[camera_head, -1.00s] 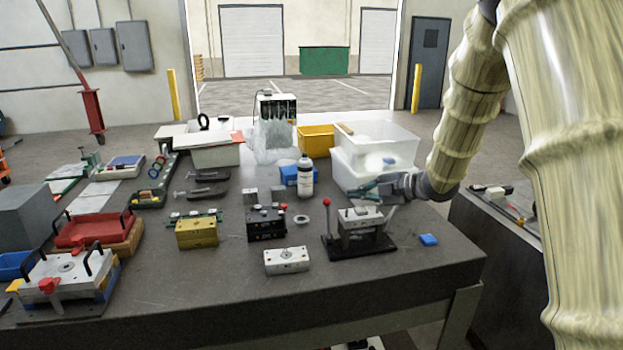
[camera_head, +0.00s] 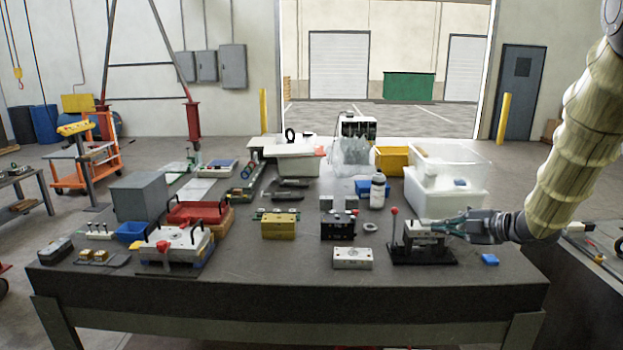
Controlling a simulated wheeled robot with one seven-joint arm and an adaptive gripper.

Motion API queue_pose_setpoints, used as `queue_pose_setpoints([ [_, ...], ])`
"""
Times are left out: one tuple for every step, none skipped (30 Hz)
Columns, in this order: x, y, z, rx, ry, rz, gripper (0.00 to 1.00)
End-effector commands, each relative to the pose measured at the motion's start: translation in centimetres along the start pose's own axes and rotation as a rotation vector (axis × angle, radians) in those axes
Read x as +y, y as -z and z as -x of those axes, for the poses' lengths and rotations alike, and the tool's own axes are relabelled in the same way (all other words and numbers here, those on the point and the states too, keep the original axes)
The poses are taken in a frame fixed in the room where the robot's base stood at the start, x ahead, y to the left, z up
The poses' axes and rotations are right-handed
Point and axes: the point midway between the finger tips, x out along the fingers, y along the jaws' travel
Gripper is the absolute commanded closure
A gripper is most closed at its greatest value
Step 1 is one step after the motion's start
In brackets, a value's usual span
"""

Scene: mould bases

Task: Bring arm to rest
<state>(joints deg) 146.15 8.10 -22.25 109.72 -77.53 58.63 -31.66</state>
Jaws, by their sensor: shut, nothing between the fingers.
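My gripper (camera_head: 452,226) is at the right side of the table, at the end of my arm, which comes in from the upper right. It points left. Its fingers are shut and hold nothing. The fingertips are close to a grey metal block on a black press-like stand (camera_head: 422,253) with a red-knobbed lever (camera_head: 394,211). I cannot tell whether they touch it.
The dark table (camera_head: 300,296) carries a silver block (camera_head: 352,258), a black block (camera_head: 338,226), a brass block (camera_head: 279,226), a white bottle (camera_head: 377,190) and a blue piece (camera_head: 490,259). Clear bins (camera_head: 446,198) stand behind my gripper. The table's front strip is clear.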

Motion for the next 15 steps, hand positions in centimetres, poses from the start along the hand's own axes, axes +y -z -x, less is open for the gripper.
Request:
queue_pose_setpoints([
  [-0.4,0.0,-0.2,-0.001,0.003,-0.008,1.00],
  [-1.0,0.0,-0.5,-0.004,0.005,-0.025,1.00],
  [-1.6,0.0,-0.8,-0.009,0.006,-0.044,1.00],
  [-2.0,0.0,-1.1,-0.011,0.008,-0.057,1.00],
  [-2.4,0.0,-1.4,-0.014,0.009,-0.072,1.00],
  [-3.0,0.0,-1.7,-0.020,0.011,-0.092,1.00],
  [-3.5,0.0,-2.0,-0.023,0.013,-0.107,1.00],
  [-4.0,0.0,-2.2,-0.027,0.015,-0.122,1.00],
  [-4.8,0.0,-2.6,-0.034,0.017,-0.145,1.00],
  [-5.3,0.0,-2.9,-0.038,0.019,-0.163,1.00],
  [-5.9,0.0,-3.1,-0.043,0.020,-0.181,1.00],
  [-6.9,0.0,-3.4,-0.051,0.024,-0.209,1.00],
  [-7.5,0.0,-3.7,-0.058,0.026,-0.230,1.00],
  [-8.2,0.0,-3.9,-0.064,0.028,-0.251,1.00],
  [-9.3,0.0,-4.3,-0.075,0.032,-0.282,1.00],
])
